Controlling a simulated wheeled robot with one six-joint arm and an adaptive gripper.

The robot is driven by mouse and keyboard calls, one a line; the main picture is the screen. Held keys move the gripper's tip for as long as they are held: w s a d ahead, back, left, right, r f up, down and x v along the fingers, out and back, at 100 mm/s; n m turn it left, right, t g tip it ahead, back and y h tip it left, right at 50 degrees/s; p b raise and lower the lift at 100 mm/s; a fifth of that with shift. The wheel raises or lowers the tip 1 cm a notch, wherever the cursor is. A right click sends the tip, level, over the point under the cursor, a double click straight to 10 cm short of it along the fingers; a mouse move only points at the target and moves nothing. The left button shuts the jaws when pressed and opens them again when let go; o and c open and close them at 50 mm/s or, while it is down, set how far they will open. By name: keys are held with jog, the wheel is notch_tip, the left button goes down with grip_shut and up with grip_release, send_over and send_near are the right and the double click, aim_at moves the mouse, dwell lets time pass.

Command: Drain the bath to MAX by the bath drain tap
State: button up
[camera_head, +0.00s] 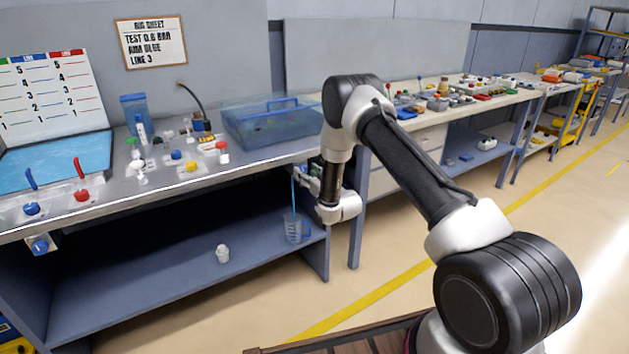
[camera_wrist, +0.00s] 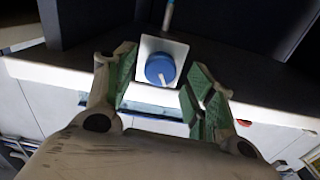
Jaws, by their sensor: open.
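The bath (camera_head: 262,125), a clear blue tank with a blue handle, stands on the bench; its liquid level and any MAX mark are too small to read. In the wrist view a blue round knob (camera_wrist: 160,68) with a white pointer sits on a white square block (camera_wrist: 146,45), apparently the drain tap. In the head view my arm mostly hides it. My gripper (camera_wrist: 163,82) is open, its green-padded fingers on either side of the knob, with gaps visible. A thin blue line (camera_head: 293,195), a stream or tube, runs down to a clear jug (camera_head: 297,229) on the lower shelf.
A second blue tap (camera_head: 40,245) is under the bench's left front edge. Blue and red levers (camera_head: 80,185) stand above it, before a level board (camera_head: 50,85). The floor right of my arm is clear.

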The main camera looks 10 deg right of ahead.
jog(key=v, duration=1)
jog(key=shift+s, duration=0.25)
jog(key=shift+d, duration=0.1)
jog(key=s+d+f+g+h, duration=0.1)
jog(key=s+f+g, duration=0.25)
jog(key=f, duration=0.35)
jog(key=s+d+f+g+h, duration=0.1)
jog(key=s+f+g+h, duration=0.1)
jog(key=f+g, duration=0.35)
jog(key=s+d+f+g+h, duration=0.1)
jog(key=s+d+g, duration=0.15)
jog(key=s, duration=0.35)
jog(key=s+d+r+m, duration=0.1)
jog(key=s+d+r, duration=0.1)
jog(key=s+r, duration=0.9)
jog(key=s+d+r+m+g+h, duration=0.1)
jog(key=s+d+r, duration=0.1)
jog(key=s+r, duration=0.9)
jog(key=s+d+r, duration=0.2)
jog(key=s+r, duration=0.9)
jog(key=r, duration=1.1)
jog(key=shift+s+d+r+m+h, duration=0.2)
jog(key=shift+s+d+m+h, duration=0.1)
jog(key=shift+s+d+m, duration=0.1)
jog(key=shift+g, duration=0.25)
